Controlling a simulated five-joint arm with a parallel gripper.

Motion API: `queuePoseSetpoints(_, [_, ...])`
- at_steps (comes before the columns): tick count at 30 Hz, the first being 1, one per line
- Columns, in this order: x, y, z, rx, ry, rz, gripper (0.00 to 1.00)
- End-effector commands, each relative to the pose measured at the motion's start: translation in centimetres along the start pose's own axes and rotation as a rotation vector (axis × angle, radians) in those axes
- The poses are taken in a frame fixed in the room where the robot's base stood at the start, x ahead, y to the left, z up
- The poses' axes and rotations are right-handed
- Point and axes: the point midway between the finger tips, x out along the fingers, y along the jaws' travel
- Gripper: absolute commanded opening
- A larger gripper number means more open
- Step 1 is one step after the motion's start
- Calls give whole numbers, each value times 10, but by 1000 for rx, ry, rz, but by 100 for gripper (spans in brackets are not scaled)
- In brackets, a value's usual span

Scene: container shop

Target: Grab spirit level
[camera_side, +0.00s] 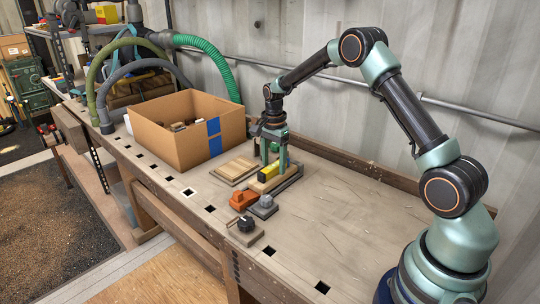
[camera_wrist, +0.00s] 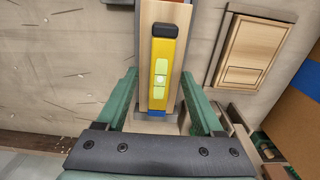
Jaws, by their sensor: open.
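In the side view the level (camera_side: 268,173) shows beneath my gripper (camera_side: 273,160). In the wrist view my gripper (camera_wrist: 159,78) is open, with one green finger on each side of the level and block. Gaps show between the fingers and the level. The level's near end has a blue band below it. Whether the fingertips reach down to the level's height is unclear.
A cardboard box (camera_side: 168,138) with blue tape stands behind-left. A flat wooden panel (camera_side: 236,168) lies beside the block. An orange object (camera_side: 242,199), a grey block (camera_side: 263,207) and a black knob on a base (camera_side: 245,229) are in front. The bench (camera_side: 340,220) is clear to the right.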

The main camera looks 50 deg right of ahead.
Motion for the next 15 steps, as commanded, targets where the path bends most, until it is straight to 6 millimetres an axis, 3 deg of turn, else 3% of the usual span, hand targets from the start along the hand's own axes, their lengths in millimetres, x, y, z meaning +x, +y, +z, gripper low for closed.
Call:
queuePoseSetpoints(9, [6,0,0,0,0,-1,69])
queuePoseSetpoints(14, [6,0,0,0,0,-1,8])
queuePoseSetpoints(15, [6,0,0,0,0,-1,0])
